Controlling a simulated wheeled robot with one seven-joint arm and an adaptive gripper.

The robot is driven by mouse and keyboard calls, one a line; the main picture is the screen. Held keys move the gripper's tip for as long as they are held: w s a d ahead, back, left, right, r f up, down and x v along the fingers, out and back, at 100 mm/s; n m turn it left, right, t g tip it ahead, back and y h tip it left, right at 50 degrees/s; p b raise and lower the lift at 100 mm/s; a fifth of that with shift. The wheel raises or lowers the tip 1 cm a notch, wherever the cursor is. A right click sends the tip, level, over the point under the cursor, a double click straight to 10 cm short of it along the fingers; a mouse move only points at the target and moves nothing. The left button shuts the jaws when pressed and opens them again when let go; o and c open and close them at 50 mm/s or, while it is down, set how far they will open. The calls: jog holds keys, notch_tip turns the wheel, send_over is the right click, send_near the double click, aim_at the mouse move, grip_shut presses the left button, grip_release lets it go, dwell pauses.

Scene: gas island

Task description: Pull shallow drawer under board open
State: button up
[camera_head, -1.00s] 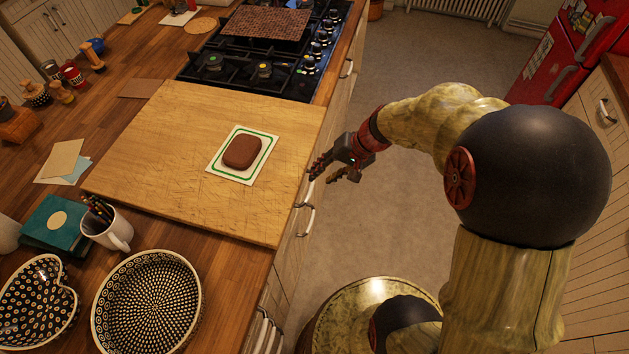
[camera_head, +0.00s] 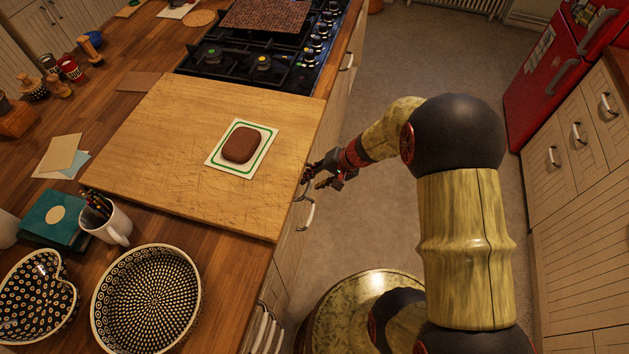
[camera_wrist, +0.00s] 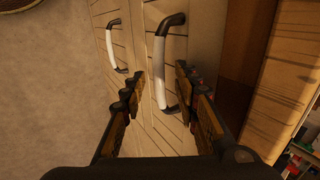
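The cutting board (camera_head: 150,150) lies on the counter, its right edge along the cabinet front. Below that edge are pale drawer fronts with curved handles. One handle (camera_head: 301,191) is at my gripper (camera_head: 318,178), and another handle (camera_head: 307,214) is nearer the camera. In the wrist view, my gripper (camera_wrist: 161,72) is open, with a finger on each side of the nearer white handle with dark ends (camera_wrist: 159,72). Contact with the handle cannot be told. A second handle (camera_wrist: 111,48) is farther left there. The drawer fronts look closed; which handle belongs to the shallow drawer is unclear.
A brown block on a green-bordered card (camera_head: 241,145) rests on the board. A gas hob (camera_head: 255,65) is beyond it; a mug (camera_head: 108,225) and patterned bowl (camera_head: 147,300) are nearer. Open floor (camera_head: 425,55) lies right of the cabinets, with a red fridge (camera_head: 550,70) beyond.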

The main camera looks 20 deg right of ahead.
jog(key=shift+c, duration=1.2)
grip_shut()
